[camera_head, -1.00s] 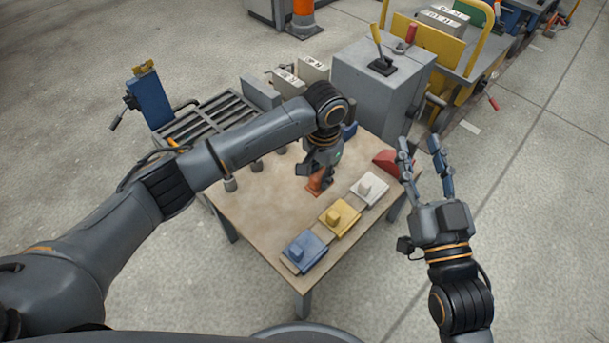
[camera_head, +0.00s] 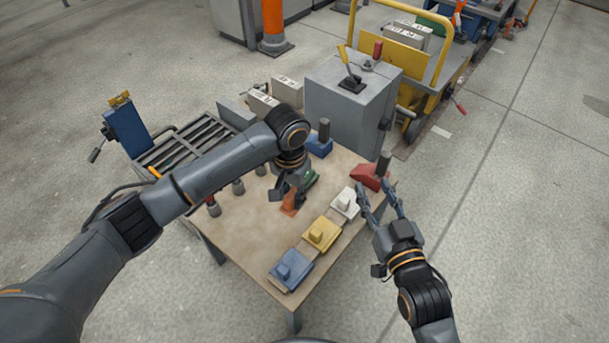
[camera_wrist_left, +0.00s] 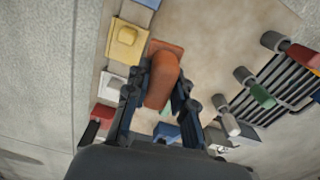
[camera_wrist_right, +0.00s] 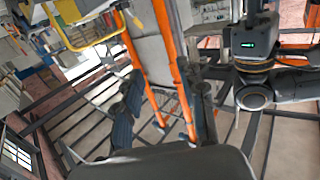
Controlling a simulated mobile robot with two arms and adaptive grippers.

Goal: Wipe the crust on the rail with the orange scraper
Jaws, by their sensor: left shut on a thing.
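The orange scraper (camera_head: 289,209) is held by my left gripper (camera_head: 287,196) low over the tan tabletop. In the left wrist view the scraper's rounded orange handle (camera_wrist_left: 162,80) stands between the two fingers of my left gripper (camera_wrist_left: 156,95), and its flat orange end lies beyond. I cannot tell whether it touches the table. A strip carrying blue (camera_head: 291,268), yellow (camera_head: 321,233) and white (camera_head: 345,203) blocks runs along the table's right side. I cannot make out crust, or tell which part is the rail. My right gripper (camera_head: 376,188) is open and empty by the table's right edge.
A red piece with a dark handle (camera_head: 368,177) stands near my right gripper. A blue one (camera_head: 319,147) and a green one (camera_head: 311,180) are behind the left gripper. A slatted rack (camera_head: 186,145) and a grey cabinet (camera_head: 352,105) border the table.

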